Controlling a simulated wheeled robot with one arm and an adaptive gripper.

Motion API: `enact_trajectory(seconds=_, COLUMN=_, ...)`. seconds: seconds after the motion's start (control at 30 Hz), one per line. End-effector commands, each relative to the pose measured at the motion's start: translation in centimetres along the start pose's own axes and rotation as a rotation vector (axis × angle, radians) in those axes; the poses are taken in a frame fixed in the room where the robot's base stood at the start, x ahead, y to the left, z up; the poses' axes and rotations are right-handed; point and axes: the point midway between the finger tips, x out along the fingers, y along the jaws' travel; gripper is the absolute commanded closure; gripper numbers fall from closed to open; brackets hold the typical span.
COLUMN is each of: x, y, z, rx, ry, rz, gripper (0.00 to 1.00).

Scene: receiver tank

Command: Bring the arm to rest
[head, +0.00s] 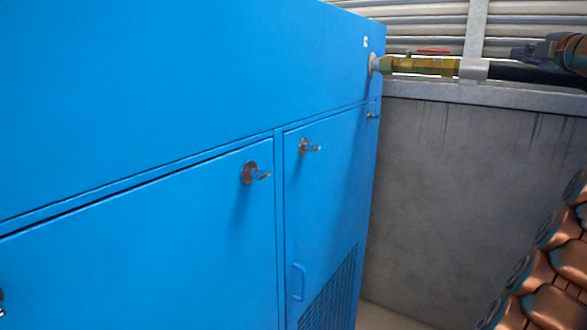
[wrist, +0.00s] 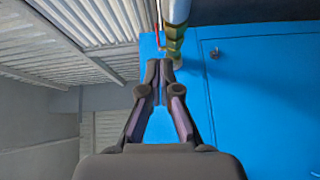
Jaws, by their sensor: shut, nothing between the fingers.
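My gripper (wrist: 159,72) shows in the wrist view with its two dark fingers brought together and nothing between them. In the head view the dark end of my gripper (head: 524,55) is at the upper right, close to the pipe line. A brass valve (head: 420,65) with a red lever (head: 433,51) comes out of the blue cabinet; the lever lies along the pipe. In the wrist view the brass valve (wrist: 174,46) is just beyond the fingertips, with the red lever (wrist: 157,36) beside it. I cannot tell whether the fingers touch anything.
The blue cabinet (head: 180,80) fills the left, with small protruding latches (head: 255,173) on its doors. A dark hose (head: 510,73) runs right from the valve. A grey wall (head: 450,190) stands behind, under corrugated panels (wrist: 85,20). Bronze segments of my arm show at lower right.

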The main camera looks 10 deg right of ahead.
Motion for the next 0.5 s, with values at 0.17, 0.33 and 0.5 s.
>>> enact_trajectory(seconds=0.17, x=0.7, y=-0.5, z=-1.1, rx=0.077, ry=0.021, rz=-0.028, gripper=1.0)
enact_trajectory(seconds=0.33, x=2.0, y=-1.5, z=-3.0, rx=0.177, ry=0.053, rz=-0.075, gripper=1.0)
enact_trajectory(seconds=0.5, x=3.6, y=-3.3, z=-6.1, rx=0.317, ry=0.093, rz=-0.154, gripper=1.0)
